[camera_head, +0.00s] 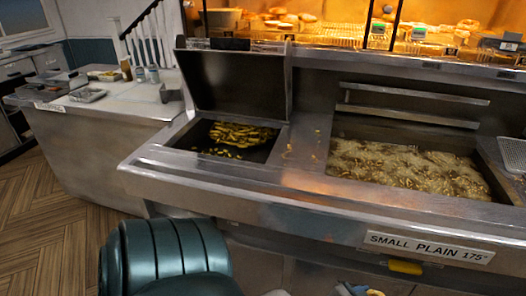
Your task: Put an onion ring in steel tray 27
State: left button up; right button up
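No onion ring can be made out with certainty. Round golden fried pieces (288,18) lie in the lit warming display at the back, too small to identify. Small steel trays sit on the left counter; one shallow tray (88,95) lies near its front edge. I cannot read the number 27 on any of them. Neither of my grippers can be made out in the head view.
A fryer well (240,140) with fried pieces stands under a raised lid (235,82). A larger well of bubbling oil (405,168) is on the right, above a "SMALL PLAIN 175°" label (428,247). The wooden floor (45,215) at left is clear.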

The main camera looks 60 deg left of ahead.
aim_at(87, 93)
jog(key=k+j+u, duration=0.15)
jog(key=j+u, duration=0.3)
jog(key=k+j+u, duration=0.1)
jog(key=j+u, duration=0.35)
jog(key=j, duration=0.2)
jog(key=j+u, duration=0.5)
jog(key=j, duration=0.5)
jog(key=i+j+u, duration=0.1)
jog(key=j, duration=0.35)
jog(key=i+j, duration=0.1)
jog(key=j, duration=0.4)
jog(key=i+j+u, duration=0.1)
jog(key=j, duration=0.4)
jog(key=i+j, duration=0.1)
jog(key=j, duration=0.35)
